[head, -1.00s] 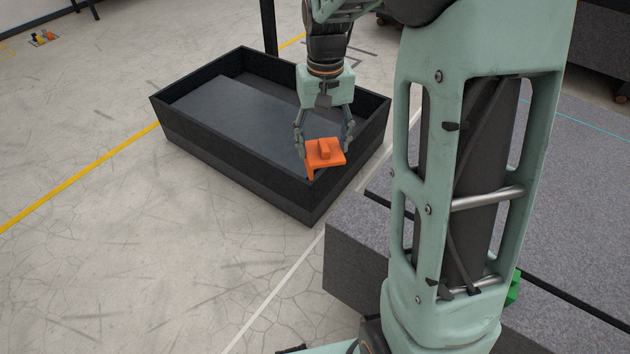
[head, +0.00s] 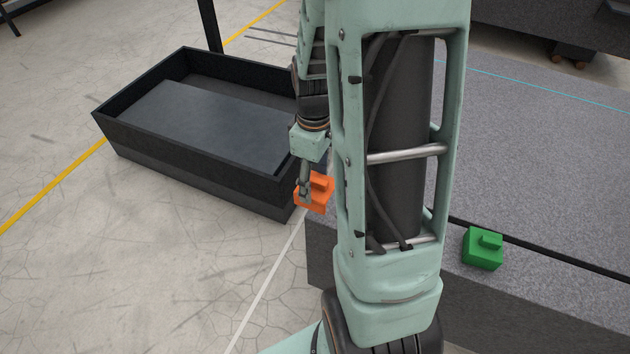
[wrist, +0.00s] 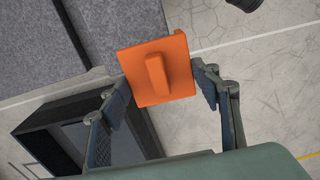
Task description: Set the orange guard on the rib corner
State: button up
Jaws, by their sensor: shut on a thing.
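The orange guard (head: 318,191) is a block with a raised grip bar on top. My gripper (head: 306,187) is shut on it and holds it in the air, between the black bin and the granite bed, partly behind my arm in the head view. In the wrist view the guard (wrist: 152,74) lies between the two fingers of my gripper (wrist: 158,88), its plate and bar facing the camera. The granite bed (head: 540,130) is at the right, with a dark slot across it. My arm hides part of the bed's near left end, and I cannot make out the rib corner.
A black open bin (head: 225,175) stands on the floor at the left. A green guard (head: 483,250) sits on the bed's near edge. A dark post (head: 209,25) rises behind the bin. Cracked concrete floor is clear at the lower left.

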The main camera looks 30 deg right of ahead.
jog(key=shift+s+f, duration=0.15)
notch_tip(320, 180, down, 9)
jog(key=b, duration=0.7)
jog(key=shift+f, duration=0.1)
jog(key=shift+f+b, duration=0.3)
jog(key=shift+f, duration=0.05)
dwell(0.8)
jog(key=shift+d, duration=0.35)
dwell(0.4)
jog(key=o, duration=1)
notch_tip(320, 180, up, 12)
